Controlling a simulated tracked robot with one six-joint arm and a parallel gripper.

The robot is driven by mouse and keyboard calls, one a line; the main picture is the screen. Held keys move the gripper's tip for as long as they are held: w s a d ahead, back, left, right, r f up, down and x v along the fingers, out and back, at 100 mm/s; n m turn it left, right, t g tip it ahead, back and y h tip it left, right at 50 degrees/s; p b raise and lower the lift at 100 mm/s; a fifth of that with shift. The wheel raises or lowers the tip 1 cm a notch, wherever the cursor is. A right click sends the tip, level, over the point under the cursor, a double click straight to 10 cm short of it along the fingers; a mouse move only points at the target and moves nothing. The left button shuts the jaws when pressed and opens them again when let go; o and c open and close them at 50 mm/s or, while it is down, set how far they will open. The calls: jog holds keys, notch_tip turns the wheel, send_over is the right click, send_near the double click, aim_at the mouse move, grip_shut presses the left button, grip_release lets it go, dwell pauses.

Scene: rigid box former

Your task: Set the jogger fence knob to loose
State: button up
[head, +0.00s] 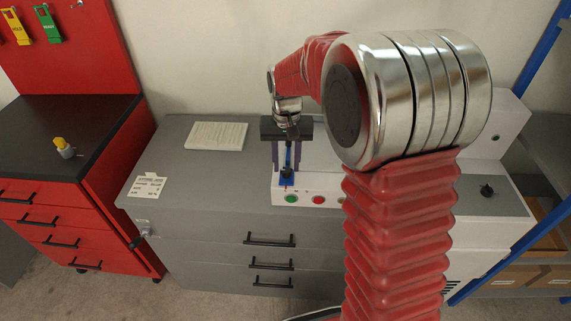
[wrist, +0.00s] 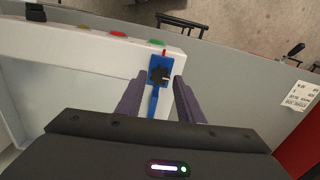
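My gripper (head: 286,163) points down over the plate. In the wrist view my gripper (wrist: 158,82) has its two purple fingers apart, one on each side of the knob's line, with nothing held.
Green (head: 291,198) and red (head: 318,200) buttons line the white machine's front. Another black knob (head: 487,190) stands on the right. A paper stack (head: 217,136) and a label card (head: 147,186) lie on the grey bench (head: 185,195). A red cabinet (head: 120,150) stands left.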

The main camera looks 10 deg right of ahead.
aim_at(286, 168)
notch_tip(286, 168, up, 13)
dwell(0.4)
jog(key=shift+w+f, duration=0.15)
jog(key=s+n+t, duration=0.2)
jog(key=s+t, duration=0.3)
jog(key=s, duration=2)
jog(key=shift+s+r+n+t, duration=0.2)
jog(key=shift+n+t, duration=0.1)
jog(key=shift+n, duration=0.1)
jog(key=shift+a, duration=0.1)
